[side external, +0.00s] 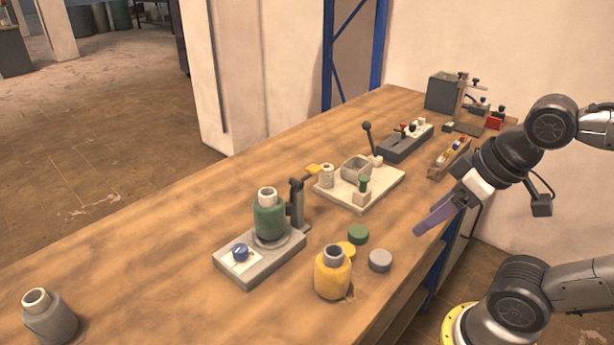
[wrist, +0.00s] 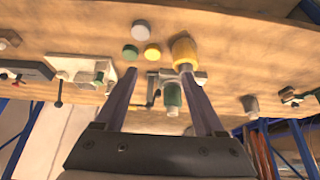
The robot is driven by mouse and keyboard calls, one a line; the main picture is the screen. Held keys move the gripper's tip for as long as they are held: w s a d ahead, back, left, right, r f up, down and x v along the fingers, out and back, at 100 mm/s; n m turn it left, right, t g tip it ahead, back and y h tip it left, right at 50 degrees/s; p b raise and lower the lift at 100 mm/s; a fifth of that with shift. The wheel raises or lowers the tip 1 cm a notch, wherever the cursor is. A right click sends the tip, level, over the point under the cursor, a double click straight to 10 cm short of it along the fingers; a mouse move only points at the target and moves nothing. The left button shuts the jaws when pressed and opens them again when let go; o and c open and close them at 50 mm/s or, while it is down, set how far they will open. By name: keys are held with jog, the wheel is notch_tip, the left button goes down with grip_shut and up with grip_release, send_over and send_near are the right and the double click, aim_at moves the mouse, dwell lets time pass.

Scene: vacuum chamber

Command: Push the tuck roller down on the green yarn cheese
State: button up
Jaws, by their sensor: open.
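The green yarn cheese (side external: 268,219) stands upright on a grey winding base (side external: 235,272), with a pale tube end showing on top. It also shows in the wrist view (wrist: 172,95), between my fingers in the picture. Beside it stands a dark post (side external: 297,205) with an arm ending in a yellow tip (side external: 313,169), which looks like the tuck roller's lever and is raised. The roller itself is too small to make out. My gripper (side external: 432,224) is open and empty, above the table's right edge and well right of the cheese; both fingers show in the wrist view (wrist: 147,73).
A yellow cheese (side external: 332,276) and green, yellow and grey discs (side external: 380,261) stand between my gripper and the base. A white fixture board (side external: 385,187) is behind. A grey cheese (side external: 50,318) stands front left.

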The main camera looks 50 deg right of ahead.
jog(key=shift+c, duration=0.3)
jog(key=c, duration=0.5)
jog(key=shift+s+f+m, duration=0.1)
jog(key=shift+s+m, duration=0.15)
jog(key=shift+m, duration=0.35)
jog(key=shift+c, duration=1.1)
jog(key=r+m, duration=0.1)
jog(key=r, duration=0.1)
jog(key=w+r+m, duration=0.1)
jog(key=r, duration=0.1)
jog(key=shift+a+m, duration=0.15)
jog(key=shift+m, duration=0.15)
grip_shut()
jog(key=w+d+r+m+g, duration=0.2)
jog(key=w+r+m, duration=0.7)
jog(key=w, duration=0.5)
jog(key=w+d+f+m+g, duration=0.2)
jog(key=w+d+m, duration=0.1)
jog(key=w, duration=0.9)
jog(key=w+d+f+g, duration=0.1)
jog(key=w+d+f, duration=0.1)
jog(key=w+f, duration=0.1)
jog(key=w+d+f+y, duration=0.1)
jog(key=w+d+f, duration=0.2)
jog(key=f, duration=0.3)
jog(key=shift+w+m+g, duration=0.15)
jog(key=shift+m+g, duration=0.15)
jog(key=shift+g, duration=0.1)
